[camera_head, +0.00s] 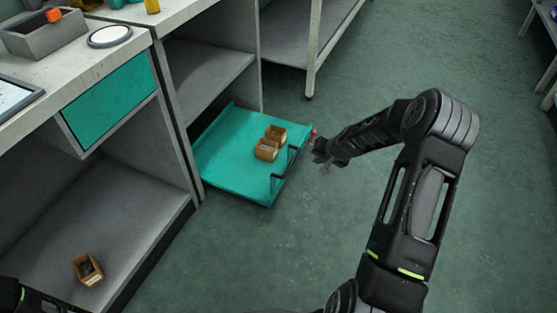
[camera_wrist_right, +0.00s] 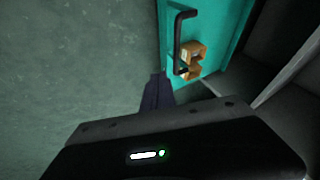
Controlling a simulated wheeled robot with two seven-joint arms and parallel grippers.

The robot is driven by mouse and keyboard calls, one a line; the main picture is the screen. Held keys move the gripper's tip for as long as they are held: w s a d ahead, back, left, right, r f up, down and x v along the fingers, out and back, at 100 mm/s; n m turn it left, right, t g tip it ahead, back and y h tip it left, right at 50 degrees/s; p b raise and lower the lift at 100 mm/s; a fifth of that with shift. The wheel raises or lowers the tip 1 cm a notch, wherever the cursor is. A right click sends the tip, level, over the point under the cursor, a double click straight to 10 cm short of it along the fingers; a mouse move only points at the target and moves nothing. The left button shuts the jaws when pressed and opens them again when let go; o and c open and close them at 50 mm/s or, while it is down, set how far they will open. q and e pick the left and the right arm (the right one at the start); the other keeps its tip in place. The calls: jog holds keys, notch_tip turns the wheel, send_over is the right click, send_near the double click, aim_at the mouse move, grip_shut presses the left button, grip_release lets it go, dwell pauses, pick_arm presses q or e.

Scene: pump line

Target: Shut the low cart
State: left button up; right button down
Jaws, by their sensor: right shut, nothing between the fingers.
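The low cart (camera_head: 232,163) is a teal tray on the floor level, standing partly out of the open bay under the workbench. Two small brown boxes (camera_head: 266,149) sit on it near its front end. A dark handle (camera_head: 277,183) is on its front edge. In the right wrist view the teal cart (camera_wrist_right: 212,22) and its dark bar handle (camera_wrist_right: 179,40) show beyond the fingers. My right gripper (camera_head: 316,150) is shut and empty, just in front of the cart's front end, near the handle; I cannot tell whether it touches. A left gripper is not clearly seen.
The workbench (camera_head: 75,62) with a teal drawer front (camera_head: 110,101) stands at the left. A grey bin (camera_head: 45,33) and a round white dish (camera_head: 110,36) are on top. Another brown box (camera_head: 88,269) lies on the lower shelf. The green floor to the right is clear.

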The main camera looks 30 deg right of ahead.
jog(key=shift+f, duration=0.15)
jog(key=w+a+f+b, duration=0.2)
jog(key=w+f+b, duration=0.2)
jog(key=w+f, duration=0.4)
jog(key=shift+w+f+b, duration=0.25)
jog(key=shift+f+b, duration=0.05)
jog(key=shift+f, duration=0.15)
dwell(0.4)
